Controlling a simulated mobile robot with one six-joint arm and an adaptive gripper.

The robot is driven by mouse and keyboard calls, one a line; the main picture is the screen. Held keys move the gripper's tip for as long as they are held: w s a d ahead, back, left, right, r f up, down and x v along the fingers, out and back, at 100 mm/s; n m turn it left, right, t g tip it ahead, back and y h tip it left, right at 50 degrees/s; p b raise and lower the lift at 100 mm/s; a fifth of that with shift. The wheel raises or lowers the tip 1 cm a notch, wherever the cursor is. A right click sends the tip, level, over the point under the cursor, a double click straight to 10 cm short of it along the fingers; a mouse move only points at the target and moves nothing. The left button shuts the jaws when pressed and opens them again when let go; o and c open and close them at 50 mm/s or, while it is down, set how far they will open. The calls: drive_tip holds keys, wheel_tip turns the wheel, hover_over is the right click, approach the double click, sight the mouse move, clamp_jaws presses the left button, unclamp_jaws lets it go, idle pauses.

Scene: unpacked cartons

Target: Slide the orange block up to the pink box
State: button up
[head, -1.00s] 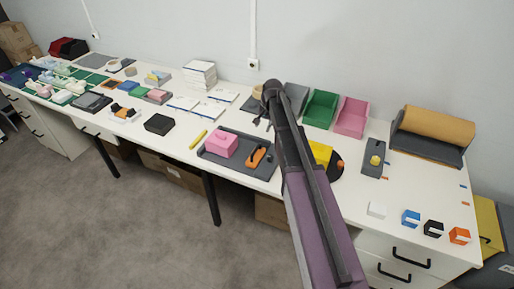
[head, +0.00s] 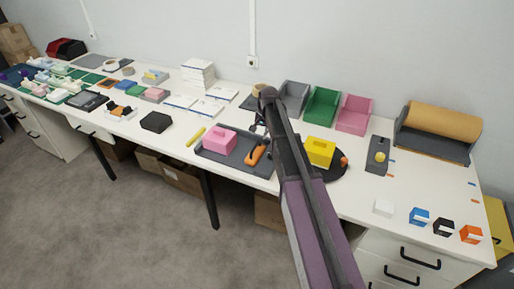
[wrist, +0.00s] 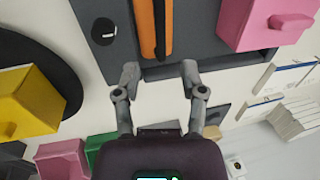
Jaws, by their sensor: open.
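The orange block (head: 256,155), long with a dark strip along it, lies on a dark grey tray (head: 208,157). The pink box (head: 218,139) stands on the same tray, to its left, with a gap between them.
A yellow box (head: 319,150) on a black round mat stands right of the tray. Grey, green (head: 321,107) and pink (head: 355,113) bins line the wall behind. A yellow stick (head: 196,137) lies left of the tray. Several small cubes sit at the front right.

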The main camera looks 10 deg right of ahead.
sight(256, 145)
drive_tip(key=shift+w+a+f+b, duration=0.15)
drive_tip(key=shift+f+b, duration=0.8)
drive_tip(key=shift+f, duration=0.1)
drive_tip(key=shift+w+a+f+b, duration=0.1)
drive_tip(key=shift+a+f+b, duration=0.1)
drive_tip(key=shift+f+b, duration=0.85)
drive_tip(key=shift+w+a+f+b, duration=0.15)
drive_tip(key=shift+f+b, duration=0.75)
drive_tip(key=shift+f, duration=0.2)
clamp_jaws()
